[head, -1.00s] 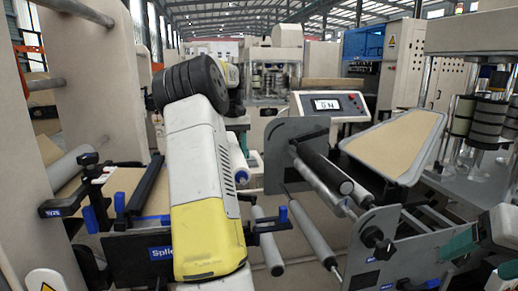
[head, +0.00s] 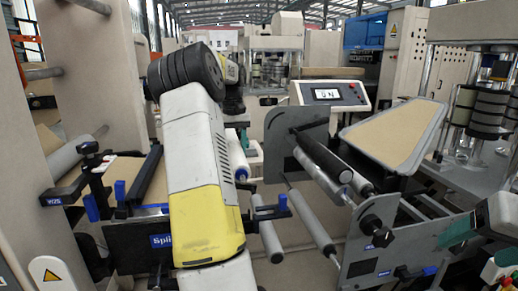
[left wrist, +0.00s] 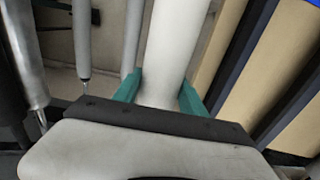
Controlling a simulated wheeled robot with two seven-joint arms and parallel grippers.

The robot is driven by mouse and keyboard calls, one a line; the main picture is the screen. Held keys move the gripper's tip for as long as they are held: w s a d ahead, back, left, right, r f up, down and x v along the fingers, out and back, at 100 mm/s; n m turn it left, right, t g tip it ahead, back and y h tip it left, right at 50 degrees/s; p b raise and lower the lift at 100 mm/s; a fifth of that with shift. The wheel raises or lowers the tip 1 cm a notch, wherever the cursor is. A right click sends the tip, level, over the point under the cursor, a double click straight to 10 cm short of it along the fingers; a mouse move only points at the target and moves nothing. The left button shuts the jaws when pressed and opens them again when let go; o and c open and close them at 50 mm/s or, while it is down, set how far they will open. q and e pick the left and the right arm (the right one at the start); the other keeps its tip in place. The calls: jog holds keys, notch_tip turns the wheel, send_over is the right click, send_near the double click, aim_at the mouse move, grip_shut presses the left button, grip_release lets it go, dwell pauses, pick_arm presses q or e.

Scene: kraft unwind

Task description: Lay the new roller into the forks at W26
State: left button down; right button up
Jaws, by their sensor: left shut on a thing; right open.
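My left gripper (left wrist: 160,92) is shut on a pale roller (left wrist: 168,45), which runs up and away between its teal fingers in the left wrist view. Part of this roller (head: 238,156) shows behind my left forearm in the head view. A black fork bracket with a blue-white tag (head: 54,201), apparently W26, stands at the left with blue tips (head: 91,208). The held roller appears apart from both brackets. My right gripper (head: 462,230) is open at the lower right.
The splice table (head: 125,243) with a tan surface and dark bar lies left of my forearm. Grey rollers (head: 270,240) sit low in the middle. A frame with a dark roller (head: 322,157) and a tan-topped tray (head: 398,132) stand to the right. A display panel (head: 327,95) is behind.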

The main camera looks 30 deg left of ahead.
pick_arm(q)
notch_tip(320, 180, down, 7)
jog(key=shift+r, duration=0.2)
dwell(1.1)
jog(key=shift+d+f, duration=0.1)
jog(key=shift+f, duration=0.1)
dwell(0.6)
jog(key=shift+f, duration=1.55)
jog(key=shift+f, duration=0.25)
jog(key=c, duration=0.6)
grip_release()
jog(key=shift+s, duration=0.1)
jog(key=shift+f, duration=0.1)
